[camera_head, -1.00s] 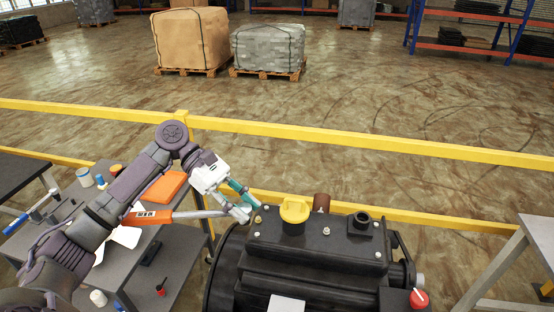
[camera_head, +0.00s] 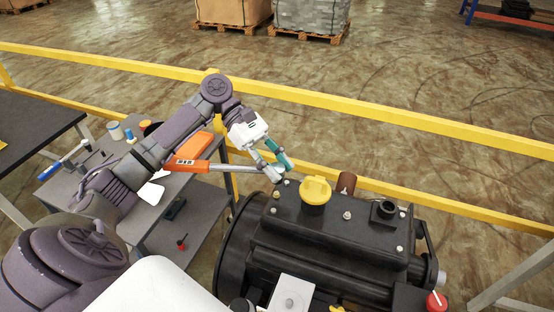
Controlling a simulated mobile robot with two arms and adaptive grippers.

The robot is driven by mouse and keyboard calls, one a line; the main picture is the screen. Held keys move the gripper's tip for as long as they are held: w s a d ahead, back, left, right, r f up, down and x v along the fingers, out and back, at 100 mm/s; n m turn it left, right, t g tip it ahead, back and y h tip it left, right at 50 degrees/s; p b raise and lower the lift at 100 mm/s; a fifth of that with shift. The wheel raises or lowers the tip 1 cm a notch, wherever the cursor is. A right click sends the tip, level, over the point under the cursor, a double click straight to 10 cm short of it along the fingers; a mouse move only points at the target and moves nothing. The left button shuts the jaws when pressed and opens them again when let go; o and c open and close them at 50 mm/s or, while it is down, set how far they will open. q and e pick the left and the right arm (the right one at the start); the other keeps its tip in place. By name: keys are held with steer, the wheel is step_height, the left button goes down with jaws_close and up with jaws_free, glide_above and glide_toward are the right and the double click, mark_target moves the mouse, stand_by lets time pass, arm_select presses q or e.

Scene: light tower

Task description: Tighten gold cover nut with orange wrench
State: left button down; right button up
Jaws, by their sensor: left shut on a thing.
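My left gripper (camera_head: 275,168) has white and teal fingers. It is shut on the metal shaft of the orange wrench (camera_head: 188,166), near its head end. The orange handle extends left above the grey cart. The wrench head is mostly hidden by the fingers and is close to the back left corner of the black machine (camera_head: 310,244); I cannot tell whether it touches anything. Small bolts or nuts sit on the machine's top, including a pale one (camera_head: 347,215) right of the yellow cap (camera_head: 315,190). Which is the gold cover nut is unclear. My right gripper is not in view.
A yellow rail (camera_head: 400,122) runs behind the machine. A red knob (camera_head: 436,300) is at the machine's front right. A pipe stub (camera_head: 346,183) rises behind the cap.

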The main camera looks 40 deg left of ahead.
arm_select(q)
steer(key=shift+s+f, duration=0.1)
steer(key=shift+f, duration=0.7)
steer(key=shift+s+f, duration=0.1)
steer(key=shift+f, duration=0.55)
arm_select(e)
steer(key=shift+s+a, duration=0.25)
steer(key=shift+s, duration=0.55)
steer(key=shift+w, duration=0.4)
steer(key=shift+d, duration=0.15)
arm_select(q)
steer(key=shift+f, duration=0.85)
